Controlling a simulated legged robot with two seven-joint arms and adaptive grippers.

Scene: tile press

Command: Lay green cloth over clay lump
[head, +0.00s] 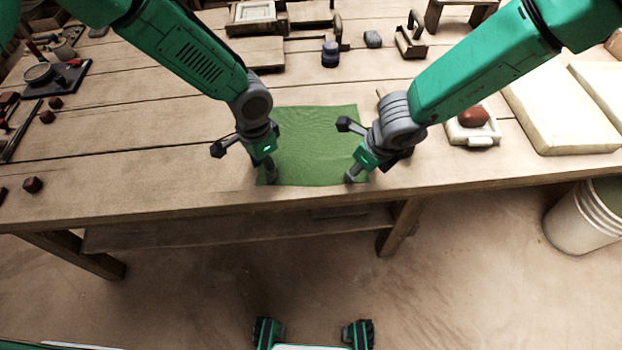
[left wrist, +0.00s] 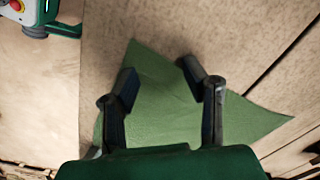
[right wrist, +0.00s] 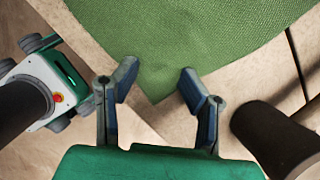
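The green cloth (head: 315,140) lies spread flat at the table's front edge, between my two arms. It also shows in the left wrist view (left wrist: 160,95) and the right wrist view (right wrist: 180,40). The clay lump (head: 473,116) is reddish-brown and rests uncovered on a small pale board, right of my right arm. My left gripper (head: 243,163) is open over the cloth's left front part. My right gripper (head: 348,150) is open, its fingers on either side of a cloth corner in the right wrist view. Whether any fingertip touches the cloth is unclear.
The pale board (head: 459,131) under the lump has a handle-like front piece. Large pale slabs (head: 565,115) lie to its right. A dark board with a bowl (head: 40,74) and small dark blocks sit at left. A white bucket (head: 580,222) stands on the floor at right.

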